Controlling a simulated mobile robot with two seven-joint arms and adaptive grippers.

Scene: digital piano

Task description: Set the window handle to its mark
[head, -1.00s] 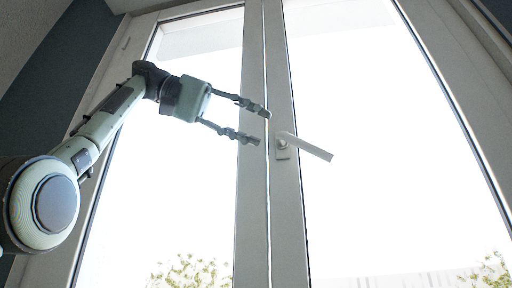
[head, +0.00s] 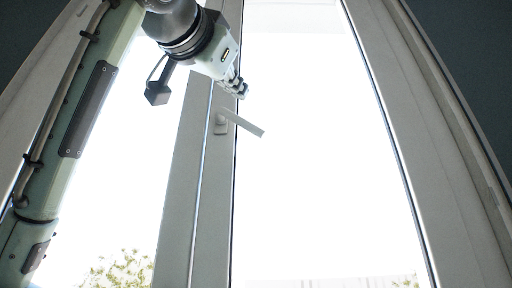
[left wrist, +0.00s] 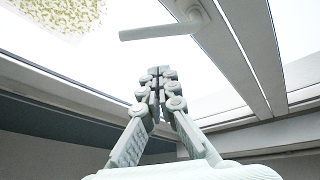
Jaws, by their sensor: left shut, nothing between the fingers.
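The white window handle (head: 243,123) sits on its base plate on the middle window frame and slants down to the right in the head view. In the left wrist view the handle (left wrist: 160,32) lies beyond the fingertips, near the top. My left gripper (head: 241,90) is shut and empty, just above the handle in the head view and apart from it as far as I can tell. In the left wrist view its fingertips (left wrist: 159,73) are together. I see no mark for the handle. My right gripper is not in view.
The middle window frame (head: 177,205) runs up beside the bright glass panes. The right frame (head: 430,150) stands well clear. The space right of and below the handle is open in front of the glass.

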